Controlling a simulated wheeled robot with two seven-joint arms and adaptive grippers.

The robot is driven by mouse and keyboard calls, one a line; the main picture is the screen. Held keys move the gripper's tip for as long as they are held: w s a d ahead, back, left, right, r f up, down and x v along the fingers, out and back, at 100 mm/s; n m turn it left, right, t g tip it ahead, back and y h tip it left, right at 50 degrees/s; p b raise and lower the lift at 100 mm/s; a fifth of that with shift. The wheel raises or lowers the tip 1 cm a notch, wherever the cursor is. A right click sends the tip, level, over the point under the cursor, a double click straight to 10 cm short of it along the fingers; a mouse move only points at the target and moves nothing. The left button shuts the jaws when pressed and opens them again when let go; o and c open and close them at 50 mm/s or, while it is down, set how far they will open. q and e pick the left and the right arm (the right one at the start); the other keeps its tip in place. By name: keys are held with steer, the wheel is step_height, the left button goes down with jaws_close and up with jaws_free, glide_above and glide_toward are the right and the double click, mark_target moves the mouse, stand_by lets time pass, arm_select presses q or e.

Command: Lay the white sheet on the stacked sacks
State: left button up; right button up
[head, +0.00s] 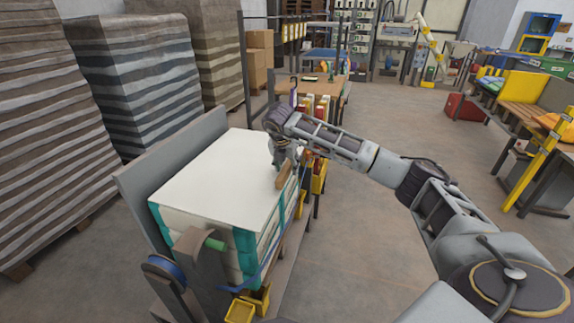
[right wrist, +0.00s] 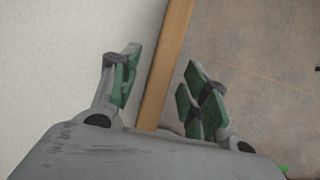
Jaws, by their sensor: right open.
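The white sheet (head: 225,172) lies flat over the top of the stacked sacks (head: 188,222), whose white sides with teal bands show below it. A short wooden bar (head: 285,174) sits at the sheet's right edge; the right wrist view shows the bar (right wrist: 164,65) running between my fingers, with the pale sheet (right wrist: 55,65) to its left. My right gripper (right wrist: 162,80) is open, one green-padded finger on each side of the bar, with gaps visible. In the head view my right gripper (head: 281,158) is at the sheet's right edge. My left gripper is not in view.
A grey upright panel (head: 150,190) stands along the stack's left side. Yellow bins (head: 240,310) and a blue reel (head: 165,268) are at its front. Tall striped stacks (head: 140,75) stand at the left. A workbench (head: 325,88) is behind. Open floor (head: 365,240) lies to the right.

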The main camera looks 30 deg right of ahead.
steer(key=v, duration=1.2)
steer(key=shift+s+d, duration=0.1)
stand_by(0.9)
